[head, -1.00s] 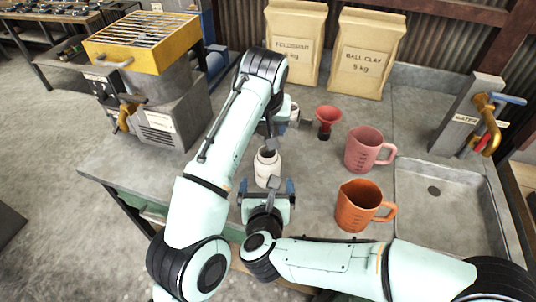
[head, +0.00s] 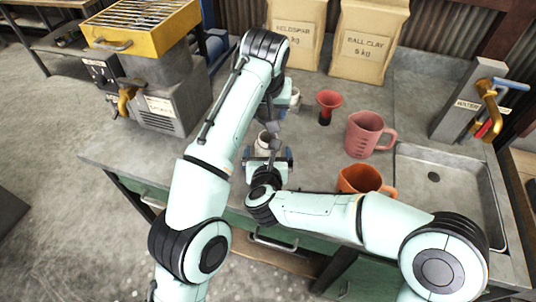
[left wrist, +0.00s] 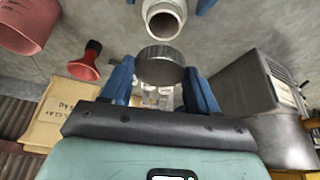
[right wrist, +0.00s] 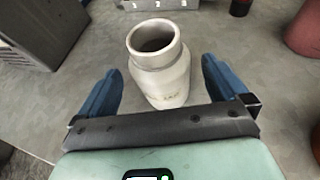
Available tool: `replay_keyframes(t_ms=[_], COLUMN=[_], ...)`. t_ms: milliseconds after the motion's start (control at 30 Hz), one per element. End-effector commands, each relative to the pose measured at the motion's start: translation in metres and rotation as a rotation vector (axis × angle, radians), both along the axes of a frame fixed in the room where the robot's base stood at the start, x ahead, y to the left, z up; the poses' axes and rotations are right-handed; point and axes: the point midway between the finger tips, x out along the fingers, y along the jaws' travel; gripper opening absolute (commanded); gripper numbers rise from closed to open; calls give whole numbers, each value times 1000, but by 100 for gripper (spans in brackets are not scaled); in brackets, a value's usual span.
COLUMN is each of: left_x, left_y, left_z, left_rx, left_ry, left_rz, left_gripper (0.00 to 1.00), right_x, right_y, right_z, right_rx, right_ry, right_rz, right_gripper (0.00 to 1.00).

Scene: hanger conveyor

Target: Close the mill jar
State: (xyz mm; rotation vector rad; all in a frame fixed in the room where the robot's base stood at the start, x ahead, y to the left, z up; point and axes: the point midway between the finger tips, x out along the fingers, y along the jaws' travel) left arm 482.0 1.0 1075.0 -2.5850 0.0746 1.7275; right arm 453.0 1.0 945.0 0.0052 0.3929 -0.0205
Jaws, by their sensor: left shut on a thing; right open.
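The white mill jar (head: 263,146) stands upright on the bench, partly hidden by my right gripper in the head view. In the right wrist view the jar (right wrist: 160,75) shows its open, uncovered mouth. My right gripper (right wrist: 160,85) is open, with its blue fingers on either side of the jar's near side and apart from it. My left gripper (left wrist: 160,78) is shut on a round grey lid (left wrist: 160,65) with a ribbed rim. In the left wrist view the jar's mouth (left wrist: 165,15) lies just beyond the lid; the lid is not on it.
A red funnel (head: 327,105), a pink jug (head: 366,132) and an orange jug (head: 360,179) stand to the right, before the sink (head: 445,185). Clay bags (head: 368,38) stand behind. A grey machine with a yellow top (head: 145,25) stands at the left.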

Motion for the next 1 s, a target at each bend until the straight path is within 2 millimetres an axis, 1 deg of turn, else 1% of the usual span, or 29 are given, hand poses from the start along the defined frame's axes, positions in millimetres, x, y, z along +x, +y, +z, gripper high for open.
replay_keyframes(t_ms=[33, 100, 233, 400, 633, 667, 700, 767, 800, 867, 900, 1000], left_x=[0, 0, 0, 0, 0, 0, 0, 0, 0, 0, 0, 0], left_y=[0, 0, 0, 0, 0, 0, 0, 0, 0, 0, 0, 0], left_z=[0, 0, 0, 0, 0, 0, 0, 0, 0, 0, 0, -2], left_rx=[0, 0, 0, 0, 0, 0, 0, 0, 0, 0, 0, 1], left_ry=[0, 0, 0, 0, 0, 0, 0, 0, 0, 0, 0, 1], left_rz=[0, 0, 0, 0, 0, 0, 0, 0, 0, 0, 0, 0], left_gripper=[31, 31, 31, 31, 31, 31, 31, 31, 31, 31, 31, 31], right_x=[8, 17, 29, 35, 35, 35, 35, 35, 35, 35, 35, 35], right_y=[-1, 0, -1, -1, -1, -1, -1, -1, -1, -1, -1, -1], right_z=[-5, -8, -13, -14, -14, -14, -14, -14, -14, -14, -14, -14], right_rx=[-1, 0, 0, -1, -1, -1, -1, -1, 0, 0, 0, 0], right_ry=[3, 1, 1, 0, 0, 0, 0, 0, 0, 0, 0, 0], right_rz=[-2, -1, 0, -1, 0, 0, 0, 0, 0, 0, 0, 0], right_gripper=[100, 100, 100, 100, 100, 97, 84, 64, 51, 32, 28, 28])
